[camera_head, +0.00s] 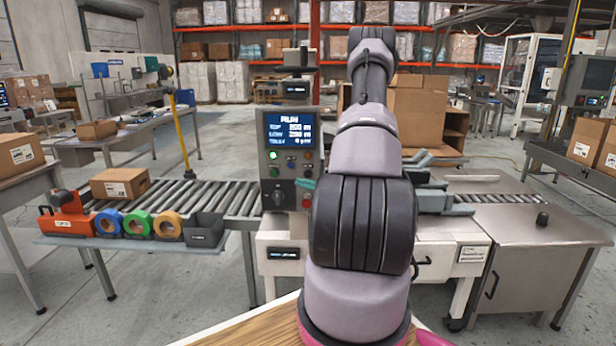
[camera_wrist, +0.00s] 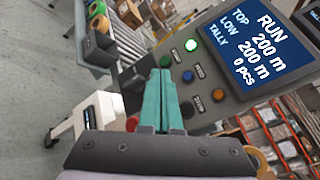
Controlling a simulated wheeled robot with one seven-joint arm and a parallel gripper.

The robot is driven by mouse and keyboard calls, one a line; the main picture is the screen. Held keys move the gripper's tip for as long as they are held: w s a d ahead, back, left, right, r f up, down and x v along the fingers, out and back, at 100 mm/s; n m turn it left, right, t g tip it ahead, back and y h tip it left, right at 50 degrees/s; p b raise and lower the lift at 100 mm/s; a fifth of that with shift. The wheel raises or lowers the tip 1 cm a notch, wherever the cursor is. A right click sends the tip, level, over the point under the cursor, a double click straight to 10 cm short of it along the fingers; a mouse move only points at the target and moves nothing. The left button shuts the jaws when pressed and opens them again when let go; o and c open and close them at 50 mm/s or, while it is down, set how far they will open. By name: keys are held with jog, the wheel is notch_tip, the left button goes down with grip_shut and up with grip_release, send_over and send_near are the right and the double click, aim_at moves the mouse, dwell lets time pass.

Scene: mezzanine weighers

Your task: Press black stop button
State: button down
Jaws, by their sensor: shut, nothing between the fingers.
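A grey control panel (camera_head: 263,172) carries a lit screen reading RUN and several small buttons. In the wrist view, a black button (camera_wrist: 187,109) shows just right of my fingers. Its label is too small to read, so I cannot tell whether it is the stop button. My gripper (camera_wrist: 160,73) has its two teal fingers together, with nothing between them. The tips are over the button area, below the lit green button (camera_wrist: 190,45) and left of the blue button (camera_wrist: 187,76). I cannot tell whether they touch. In the head view my arm hides much of the gripper.
An orange button (camera_wrist: 218,95), a red button (camera_wrist: 131,124) and a black knob (camera_head: 277,197) are on the same panel. A roller conveyor (camera_head: 235,197) runs to the left, with a carton (camera_head: 120,183) and tape rolls beside it. A steel table (camera_head: 530,215) stands right.

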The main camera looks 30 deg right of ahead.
aim_at(308, 175)
jog(key=d+f, duration=0.1)
jog(key=d+f+m+h, duration=0.1)
jog(key=shift+s+d+f, duration=0.3)
jog(key=shift+s, duration=0.1)
jog(key=shift+w, duration=0.15)
jog(key=w+d, duration=0.4)
jog(key=w, duration=0.3)
jog(key=shift+d, duration=0.4)
jog(key=shift+w, duration=0.1)
dwell(1.6)
jog(key=shift+w+d, duration=0.25)
jog(key=shift+w+d, duration=0.25)
jog(key=shift+w, duration=0.1)
dwell(0.8)
jog(key=shift+s+a, duration=0.5)
jog(key=shift+s, duration=0.2)
